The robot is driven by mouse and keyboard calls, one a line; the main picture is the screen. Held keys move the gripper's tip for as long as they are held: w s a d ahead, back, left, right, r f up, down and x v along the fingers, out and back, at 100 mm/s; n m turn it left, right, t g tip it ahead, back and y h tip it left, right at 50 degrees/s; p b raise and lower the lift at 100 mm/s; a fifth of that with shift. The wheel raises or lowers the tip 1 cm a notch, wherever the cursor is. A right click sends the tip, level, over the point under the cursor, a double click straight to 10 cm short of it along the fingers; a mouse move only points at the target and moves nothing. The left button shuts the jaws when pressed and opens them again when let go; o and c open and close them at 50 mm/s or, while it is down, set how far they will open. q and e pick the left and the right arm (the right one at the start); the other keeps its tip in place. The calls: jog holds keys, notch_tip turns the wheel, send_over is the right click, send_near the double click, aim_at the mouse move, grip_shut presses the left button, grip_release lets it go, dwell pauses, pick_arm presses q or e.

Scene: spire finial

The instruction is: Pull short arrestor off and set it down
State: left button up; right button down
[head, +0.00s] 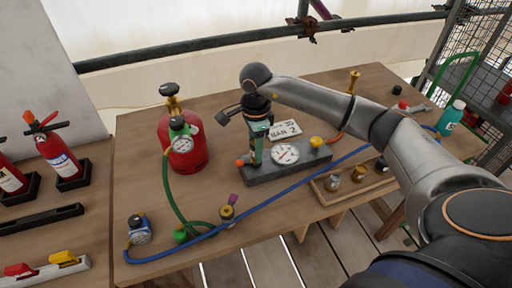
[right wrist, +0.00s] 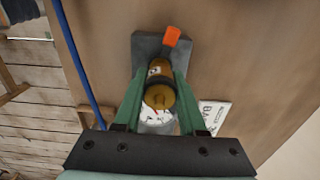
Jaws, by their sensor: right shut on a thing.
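My right gripper (head: 257,147) comes down over the left part of a grey block (head: 290,170) on the wooden table. In the right wrist view its green fingers (right wrist: 160,92) are shut on a short brass cylinder (right wrist: 160,97), which I take to be the short arrestor. The gripper mostly hides it in the head view. From above, its round end faces the camera, and the block (right wrist: 150,48) lies behind it. I cannot tell whether the two touch. My left gripper is not in view.
A white-faced gauge (head: 285,154) and a yellow cap (head: 316,142) sit on the block. A sign (head: 288,128) is behind it. A red cylinder (head: 190,140) stands left. A blue hose (head: 290,188) runs in front. A wooden tray (head: 335,198) with brass fittings is at right.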

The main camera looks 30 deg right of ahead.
jog(key=shift+r+p, duration=1.5)
jog(key=shift+r, duration=1)
